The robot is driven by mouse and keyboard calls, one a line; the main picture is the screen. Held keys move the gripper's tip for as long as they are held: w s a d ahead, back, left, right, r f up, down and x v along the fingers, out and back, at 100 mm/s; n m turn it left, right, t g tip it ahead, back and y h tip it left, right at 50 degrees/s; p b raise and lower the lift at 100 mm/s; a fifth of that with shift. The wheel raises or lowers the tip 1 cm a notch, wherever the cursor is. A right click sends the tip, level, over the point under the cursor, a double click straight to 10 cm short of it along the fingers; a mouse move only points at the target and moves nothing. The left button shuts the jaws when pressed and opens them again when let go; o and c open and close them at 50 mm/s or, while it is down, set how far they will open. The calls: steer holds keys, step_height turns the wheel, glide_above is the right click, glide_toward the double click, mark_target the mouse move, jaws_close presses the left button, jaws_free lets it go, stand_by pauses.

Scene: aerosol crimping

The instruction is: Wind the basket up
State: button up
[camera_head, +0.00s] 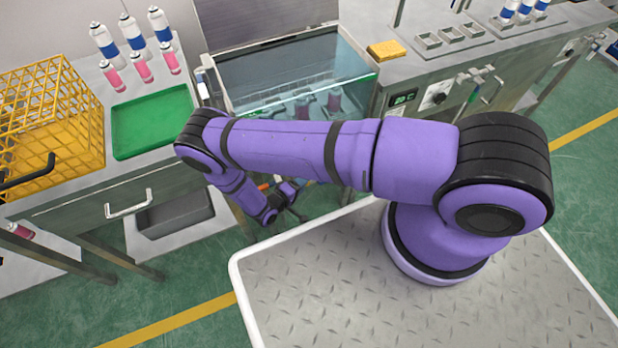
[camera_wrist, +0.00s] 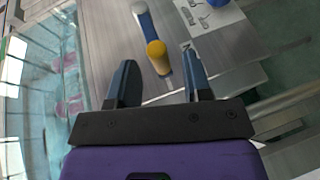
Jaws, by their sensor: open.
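The water bath (camera_head: 345,62) is a glass-fronted tank at the top centre of the head view. Inside, under the water, a grey basket (camera_head: 285,88) holds pink cans (camera_head: 333,102). In the wrist view, a yellow knob (camera_wrist: 157,52), apparently the crank grip, sits at the end of a pale and blue arm (camera_wrist: 141,14) beside the tank. My gripper (camera_wrist: 158,60) is open, its two dark fingers on either side of the knob in the picture; I cannot tell whether they touch it. In the head view my gripper (camera_head: 287,192) is low in front of the bath, partly hidden by my arm.
A yellow wire crate (camera_head: 60,68) and a green tray (camera_head: 152,120) stand on the left bench, with several cans (camera_head: 105,42) behind. A yellow sponge (camera_head: 387,50) and a control panel (camera_head: 403,97) are right of the bath. A drawer handle (camera_head: 128,205) juts from the left bench.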

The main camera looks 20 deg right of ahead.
steer(key=shift+x, duration=2.45)
steer(key=shift+s, duration=0.1)
jaws_close()
